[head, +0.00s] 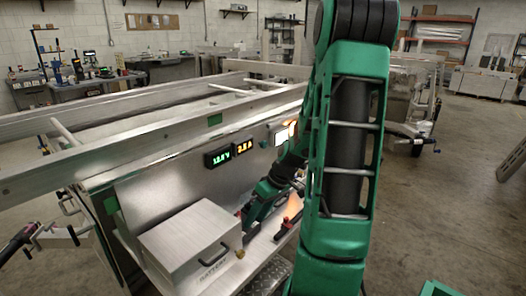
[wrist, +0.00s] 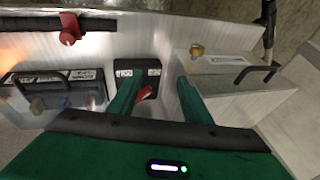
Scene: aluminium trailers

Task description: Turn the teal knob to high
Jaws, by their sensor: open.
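A red part (wrist: 143,95) shows between the fingers, close to the left one. No contact is clear. In the head view my arm hides much of this area.
A metal battery box (head: 190,238) with a black handle stands beside the gripper. Two lit displays (head: 217,157) sit on the upright metal panel. Trailer rails (head: 150,108) run above.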

